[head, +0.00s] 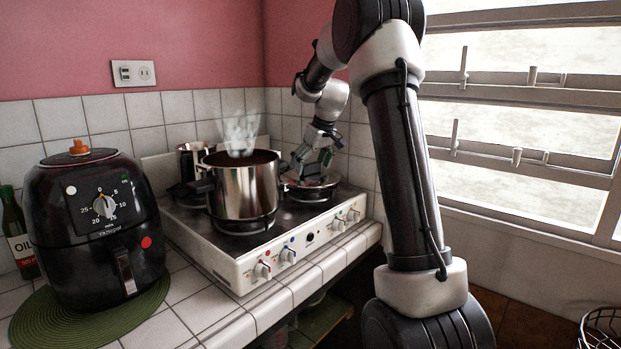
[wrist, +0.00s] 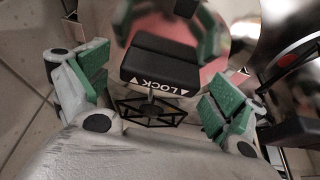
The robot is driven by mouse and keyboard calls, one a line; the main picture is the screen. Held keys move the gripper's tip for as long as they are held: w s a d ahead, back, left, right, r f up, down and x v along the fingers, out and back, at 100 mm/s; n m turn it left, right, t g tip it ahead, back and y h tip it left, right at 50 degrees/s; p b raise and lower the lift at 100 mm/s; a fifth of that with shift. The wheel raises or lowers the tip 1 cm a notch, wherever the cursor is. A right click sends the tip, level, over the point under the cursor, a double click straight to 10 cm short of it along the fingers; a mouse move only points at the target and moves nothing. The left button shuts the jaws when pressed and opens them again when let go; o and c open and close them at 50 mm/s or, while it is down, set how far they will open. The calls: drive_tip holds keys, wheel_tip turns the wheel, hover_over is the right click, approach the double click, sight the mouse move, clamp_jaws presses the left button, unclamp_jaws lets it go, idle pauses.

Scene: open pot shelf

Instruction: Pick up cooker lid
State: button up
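The cooker lid (head: 310,183) is a shiny metal disc at the back right of the stove in the head view, partly hidden by my gripper (head: 316,160). In the wrist view its black handle (wrist: 160,68), marked LOCK, lies between the two green-padded fingers of my gripper (wrist: 160,88). The fingers are spread wide, with gaps on both sides of the handle. The lid's surface mirrors the green fingers.
A steaming steel pot (head: 246,190) stands on the stove (head: 232,270) just left of my gripper. A smaller pot (head: 192,160) is behind it. A black air fryer (head: 95,225) on a green mat (head: 40,325) and an oil bottle (head: 18,240) are left. Tiled walls enclose the back.

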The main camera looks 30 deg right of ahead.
drive_tip(key=c, duration=1.2)
drive_tip(key=shift+o, duration=0.2)
drive_tip(key=shift+r, duration=0.15)
